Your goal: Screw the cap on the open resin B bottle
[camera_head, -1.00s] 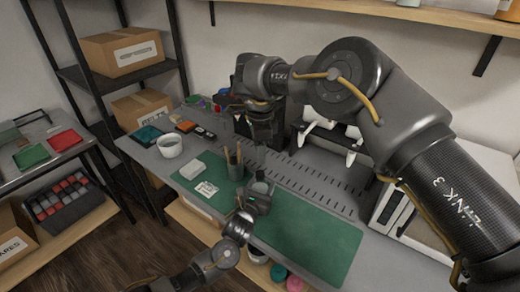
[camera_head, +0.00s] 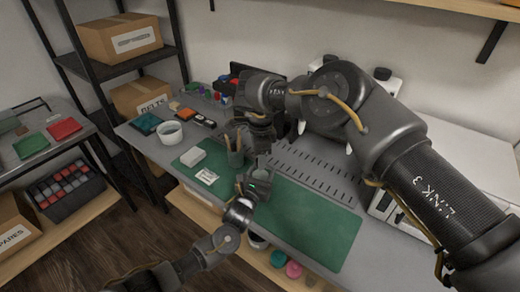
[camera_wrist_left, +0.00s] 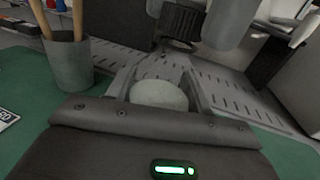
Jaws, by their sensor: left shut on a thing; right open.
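My left gripper (camera_head: 260,180) is over the green mat (camera_head: 315,215), shut on a pale, rounded thing (camera_wrist_left: 158,96), which sits between its two fingers in the left wrist view. It looks like the resin B bottle, but no label shows and most of it is hidden by the gripper. My right gripper (camera_head: 262,145) hangs pointing down just above and behind the left one. It is open; its fingers are dark and small in the head view, and I cannot make out a cap in or near it.
A grey cup (camera_wrist_left: 70,66) with wooden-handled tools stands just left of the grippers. A white block (camera_head: 192,155), a label card (camera_head: 207,176) and a white bowl (camera_head: 170,133) lie farther left. The mat's right part is clear. A slotted grey strip (camera_head: 320,167) runs behind.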

